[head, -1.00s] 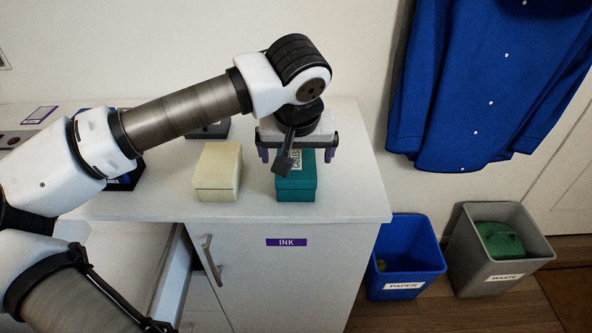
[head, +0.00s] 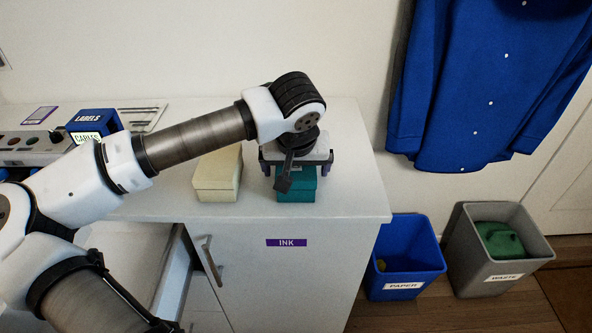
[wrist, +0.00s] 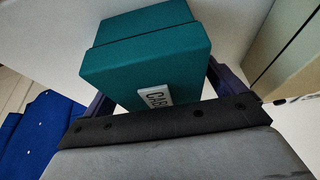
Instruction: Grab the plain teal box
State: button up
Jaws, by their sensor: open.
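The teal box (head: 305,188) stands on the white cabinet top, above the INK sign. In the wrist view the teal box (wrist: 145,65) has a lid seam and a white label on one side, partly readable as "CAB…", so it is not quite plain. My gripper (head: 296,169) is over the box, pointing down, with one purple finger on each side of it. The fingers are open, and in the wrist view they flank the box; I cannot tell whether either touches it. My wrist hides part of the box in the head view.
A cream box (head: 217,177) stands close to the left of the teal box. A blue PAPER bin (head: 407,262) and a grey WASTE bin (head: 498,268) stand on the floor to the right.

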jog(key=shift+f+b, duration=0.25)
jog(key=shift+b, duration=0.2)
jog(key=shift+c, duration=0.3)
jog(key=c, duration=1)
jog(key=shift+r+p, duration=0.2)
jog(key=shift+p, duration=0.1)
